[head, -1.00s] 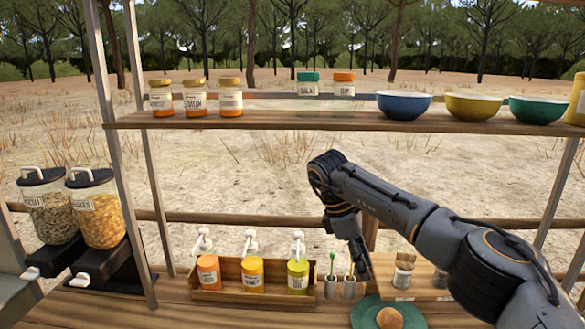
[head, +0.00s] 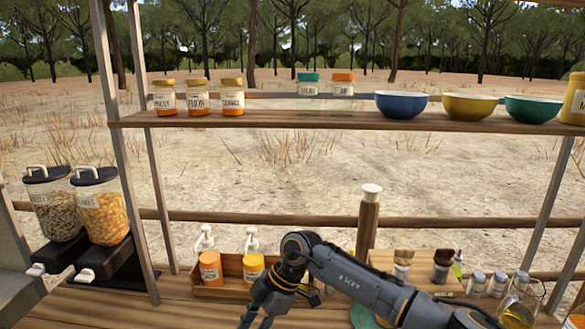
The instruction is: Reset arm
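My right arm comes in from the right and reaches low across the picture in the head view. Its gripper (head: 257,317) points down at the bottom edge, in front of the wooden bottle tray (head: 232,268). The fingertips run to the picture's bottom edge, so whether they are open or shut is unclear. No held object shows. My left gripper is not in view. The arm hides the tray's right part and most of a green plate (head: 362,317).
Orange (head: 210,268) and yellow (head: 253,268) pump bottles stand in the tray. Several jars and a blue (head: 401,104), a yellow (head: 469,106) and a green bowl (head: 533,109) stand on the upper shelf (head: 300,119). Dispensers (head: 100,205) stand left. A glass jug (head: 518,305) stands lower right.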

